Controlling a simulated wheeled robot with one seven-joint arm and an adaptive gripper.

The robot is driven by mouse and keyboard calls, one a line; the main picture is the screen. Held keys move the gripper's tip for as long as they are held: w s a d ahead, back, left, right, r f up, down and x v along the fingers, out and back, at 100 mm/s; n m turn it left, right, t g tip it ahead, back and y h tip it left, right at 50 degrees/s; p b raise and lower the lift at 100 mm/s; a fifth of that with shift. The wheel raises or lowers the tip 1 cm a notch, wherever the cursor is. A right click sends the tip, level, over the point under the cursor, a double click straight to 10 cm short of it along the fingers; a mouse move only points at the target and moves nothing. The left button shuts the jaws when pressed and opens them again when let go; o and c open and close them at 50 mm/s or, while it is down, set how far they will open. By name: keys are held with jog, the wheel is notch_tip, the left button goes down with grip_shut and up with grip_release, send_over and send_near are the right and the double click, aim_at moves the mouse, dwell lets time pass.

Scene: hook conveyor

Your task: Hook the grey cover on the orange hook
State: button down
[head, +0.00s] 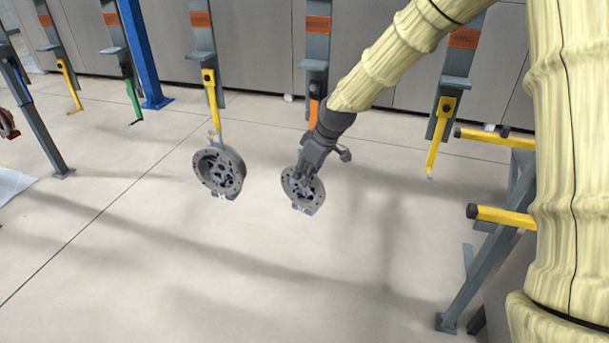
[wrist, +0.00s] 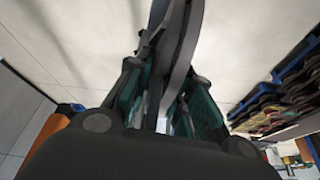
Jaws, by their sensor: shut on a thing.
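A round grey cover (head: 291,184) with holes around its rim is held in my gripper (head: 310,168), below the orange hook (head: 314,104). The hook hangs from a grey hanger, and my wrist hides its lower part. I cannot tell whether the cover touches the hook. In the wrist view, the two green-padded fingers of my gripper (wrist: 165,105) are shut on the edge of the grey cover (wrist: 181,50). An orange part at the lower left of that view (wrist: 42,143) looks like the hook.
A second grey cover (head: 219,172) hangs on a yellow hook (head: 211,95) to the left. Another yellow hook (head: 439,135) to the right is empty. A stand with yellow bars (head: 500,216) is at the right. Blue crates (wrist: 285,72) show in the wrist view. The floor ahead is clear.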

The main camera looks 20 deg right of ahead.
jog(key=shift+w+d+r, duration=0.1)
jog(key=shift+w+d, duration=0.5)
jog(key=shift+w, duration=0.35)
jog(key=shift+w+d+f, duration=0.4)
jog(key=shift+w+f, duration=0.15)
jog(key=shift+f, duration=0.2)
jog(key=c, duration=1.2)
grip_release()
jog(key=shift+o, duration=0.2)
